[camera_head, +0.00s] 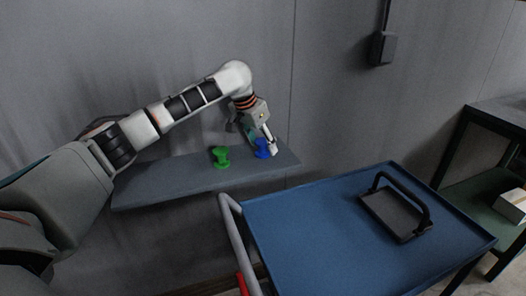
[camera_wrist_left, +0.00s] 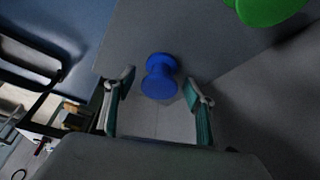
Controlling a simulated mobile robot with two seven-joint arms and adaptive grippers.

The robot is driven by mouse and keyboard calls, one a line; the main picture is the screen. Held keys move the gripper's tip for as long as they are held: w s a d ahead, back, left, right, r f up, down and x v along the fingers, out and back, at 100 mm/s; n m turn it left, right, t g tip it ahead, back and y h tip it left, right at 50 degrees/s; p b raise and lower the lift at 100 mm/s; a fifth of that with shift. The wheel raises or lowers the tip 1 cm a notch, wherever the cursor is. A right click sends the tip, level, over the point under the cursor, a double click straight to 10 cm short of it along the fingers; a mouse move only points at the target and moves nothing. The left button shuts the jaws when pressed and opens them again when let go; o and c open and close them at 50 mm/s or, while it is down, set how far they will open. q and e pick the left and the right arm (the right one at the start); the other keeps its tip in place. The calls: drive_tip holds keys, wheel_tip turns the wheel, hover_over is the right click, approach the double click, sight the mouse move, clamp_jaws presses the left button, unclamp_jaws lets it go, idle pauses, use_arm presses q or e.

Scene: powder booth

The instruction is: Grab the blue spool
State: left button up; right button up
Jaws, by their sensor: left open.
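The blue spool (camera_head: 262,148) stands on a grey wall shelf (camera_head: 165,188) near its right end. In the left wrist view the blue spool (camera_wrist_left: 159,77) shows between and just beyond the two fingertips. My left gripper (camera_head: 266,143) is at the spool, with its fingers apart; in the wrist view the open fingers (camera_wrist_left: 158,88) have a gap wider than the spool. Nothing is held. I cannot tell whether a finger touches the spool. My right gripper is in neither view.
A green spool (camera_head: 221,157) stands on the shelf left of the blue one; it also shows in the wrist view (camera_wrist_left: 268,8). A blue cart (camera_head: 300,225) with a black handled tray (camera_head: 372,204) stands in front. A dark rack (camera_head: 492,115) is at right.

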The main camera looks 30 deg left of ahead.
use_arm(q)
drive_tip(key=shift+w+d+f, duration=0.1)
drive_tip(key=shift+w+f, duration=0.05)
drive_tip(key=shift+f, duration=0.2)
drive_tip(key=shift+r, duration=0.15)
drive_tip(key=c, duration=1.3)
drive_tip(key=shift+c, duration=0.2)
